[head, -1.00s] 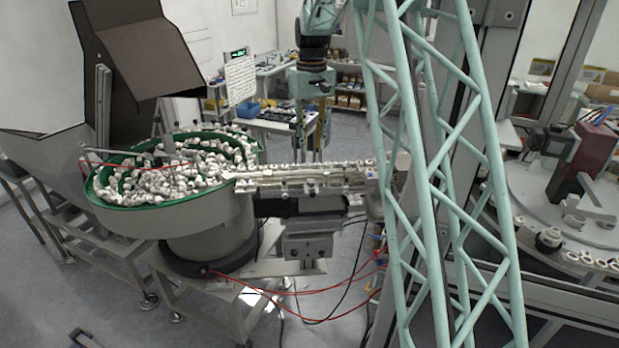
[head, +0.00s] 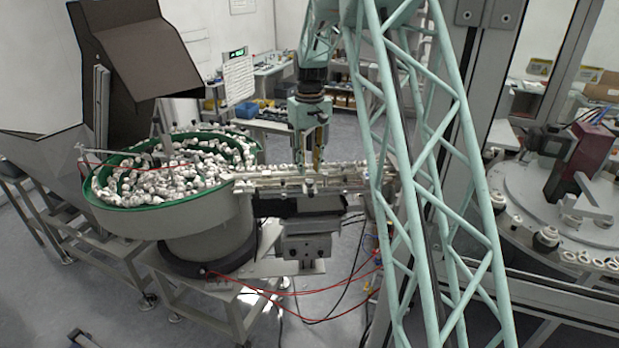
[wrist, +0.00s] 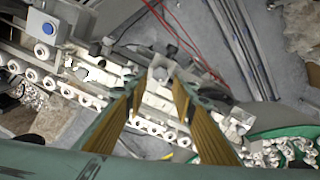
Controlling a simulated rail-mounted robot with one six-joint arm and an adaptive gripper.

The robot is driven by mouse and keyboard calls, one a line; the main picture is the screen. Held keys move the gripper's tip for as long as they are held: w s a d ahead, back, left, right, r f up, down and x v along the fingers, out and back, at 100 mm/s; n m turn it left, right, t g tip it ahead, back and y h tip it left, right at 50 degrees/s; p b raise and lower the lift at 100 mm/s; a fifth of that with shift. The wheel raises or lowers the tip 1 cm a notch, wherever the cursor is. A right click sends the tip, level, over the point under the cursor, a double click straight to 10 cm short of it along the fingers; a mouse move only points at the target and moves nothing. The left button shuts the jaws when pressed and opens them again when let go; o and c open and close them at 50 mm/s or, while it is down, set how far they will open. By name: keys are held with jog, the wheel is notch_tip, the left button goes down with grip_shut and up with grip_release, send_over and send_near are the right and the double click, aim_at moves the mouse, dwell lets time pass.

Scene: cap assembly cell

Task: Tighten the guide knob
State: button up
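The guide rail (head: 285,185) runs right from the feeder bowl and carries a row of white caps; it also crosses the wrist view (wrist: 95,92) diagonally. My gripper (head: 309,168) points down over the middle of the rail. In the wrist view its two yellow-padded fingers (wrist: 160,92) stand apart with nothing held between them. A small pale grey block-like piece (wrist: 161,72) shows just beyond the fingertips, near the rail's edge; it may be the guide knob, but I cannot tell surely. In the head view the knob is too small to make out.
The green-lined feeder bowl (head: 140,197) full of caps stands left of the rail. A white box with a blue button (wrist: 43,27) sits near the rail. Red hoses (head: 280,294) hang below. A rotary table (head: 600,228) stands at right behind a frame post.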

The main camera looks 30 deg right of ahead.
aim_at(310, 181)
jog(key=shift+f, duration=2.4)
jog(key=shift+c, duration=0.7)
jog(key=c, duration=0.4)
jog(key=shift+m, duration=0.6)
jog(key=shift+m+b, duration=0.55)
jog(key=shift+m, duration=1.95)
